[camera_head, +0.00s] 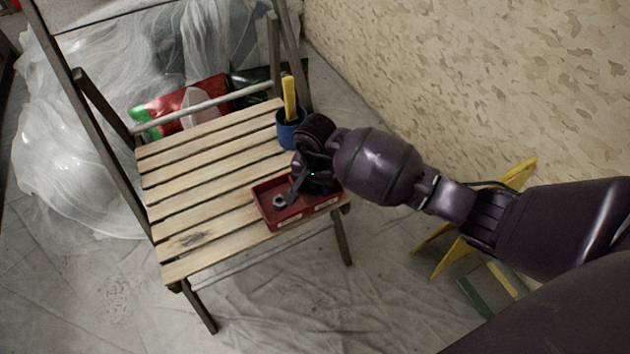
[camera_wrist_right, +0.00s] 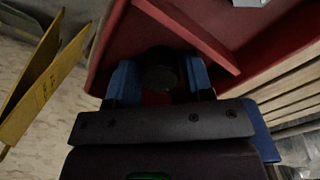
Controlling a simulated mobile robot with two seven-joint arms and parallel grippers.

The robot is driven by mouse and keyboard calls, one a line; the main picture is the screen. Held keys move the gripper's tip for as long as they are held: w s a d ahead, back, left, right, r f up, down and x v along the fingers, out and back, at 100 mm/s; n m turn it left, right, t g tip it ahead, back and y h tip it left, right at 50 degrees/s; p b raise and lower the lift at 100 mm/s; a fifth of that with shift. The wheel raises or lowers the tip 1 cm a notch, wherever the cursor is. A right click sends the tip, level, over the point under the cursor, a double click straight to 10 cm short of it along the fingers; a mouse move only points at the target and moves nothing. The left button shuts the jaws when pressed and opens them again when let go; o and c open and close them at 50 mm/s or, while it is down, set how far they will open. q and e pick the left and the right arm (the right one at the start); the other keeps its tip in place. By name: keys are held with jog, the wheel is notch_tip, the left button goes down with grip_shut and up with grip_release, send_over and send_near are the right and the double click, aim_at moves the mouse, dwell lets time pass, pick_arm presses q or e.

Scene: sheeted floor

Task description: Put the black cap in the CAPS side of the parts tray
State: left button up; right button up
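The red parts tray (camera_head: 287,221) lies on the front right of the chair seat. Its divider (camera_wrist_right: 190,35) shows in the right wrist view. Two pale labels sit on its front wall, too small to read. My right gripper (camera_head: 293,197) is over the tray, pointing down into it. In the right wrist view the black cap (camera_wrist_right: 160,72) is between the blue fingertips of this gripper (camera_wrist_right: 162,78), which look closed against its sides. The cap is over one compartment; whether it touches the floor of the tray is unclear. My left gripper is out of view.
A grey nut-like part (camera_head: 279,201) lies in the tray's left compartment. A blue cup (camera_head: 290,134) with a yellow-handled tool (camera_head: 290,97) stands behind the tray. The slatted seat (camera_head: 200,190) is clear at left. A yellow stand (camera_head: 440,262) is on the floor.

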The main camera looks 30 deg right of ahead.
jog(key=shift+r, duration=0.15)
pick_arm(q)
jog(key=p, duration=0.2)
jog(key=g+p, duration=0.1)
jog(key=p, duration=0.1)
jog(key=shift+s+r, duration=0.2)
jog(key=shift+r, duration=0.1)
pick_arm(e)
notch_tip(320, 180, up, 12)
